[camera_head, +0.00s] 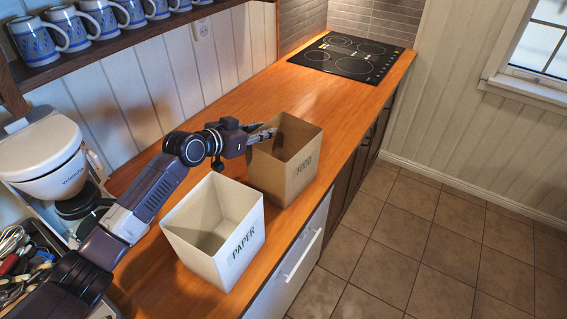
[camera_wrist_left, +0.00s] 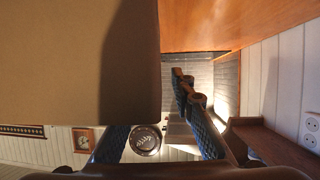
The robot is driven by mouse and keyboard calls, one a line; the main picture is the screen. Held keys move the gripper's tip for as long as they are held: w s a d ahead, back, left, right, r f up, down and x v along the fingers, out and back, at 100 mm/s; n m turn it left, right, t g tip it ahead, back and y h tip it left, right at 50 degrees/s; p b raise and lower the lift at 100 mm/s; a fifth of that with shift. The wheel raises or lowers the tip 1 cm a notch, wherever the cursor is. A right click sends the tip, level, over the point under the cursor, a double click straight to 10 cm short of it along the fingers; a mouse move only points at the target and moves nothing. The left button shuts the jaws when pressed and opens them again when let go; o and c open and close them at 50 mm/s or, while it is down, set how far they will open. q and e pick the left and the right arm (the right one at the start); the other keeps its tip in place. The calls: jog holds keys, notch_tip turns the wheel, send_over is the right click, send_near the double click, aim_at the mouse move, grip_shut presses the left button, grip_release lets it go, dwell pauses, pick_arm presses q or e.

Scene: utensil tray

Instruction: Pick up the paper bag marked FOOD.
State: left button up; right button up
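The brown paper bag (camera_head: 283,170) marked FOOD stands upright and open-topped on the wooden counter. My left gripper (camera_head: 264,135) is at the bag's far-left upper edge, with its fingers close to the rim. In the left wrist view the bag's brown surface (camera_wrist_left: 75,65) fills the upper left and hides most of one finger. The other finger (camera_wrist_left: 195,110) shows clear of the bag, with a gap between them, so the gripper looks open. Whether a finger touches the bag cannot be told. My right gripper is not in view.
A white bin (camera_head: 235,245) marked PAPER stands just in front of the bag, under my left arm. A coffee maker (camera_head: 50,165) and a utensil tray (camera_head: 22,250) are at left. A shelf of mugs (camera_head: 75,27) hangs above. The counter (camera_head: 290,90) toward the cooktop (camera_head: 352,57) is clear.

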pick_arm(q)
jog(key=shift+w+d+f, duration=0.3)
jog(key=shift+w+d, duration=0.15)
jog(key=shift+w, duration=0.05)
grip_shut()
jog(key=shift+r, duration=0.1)
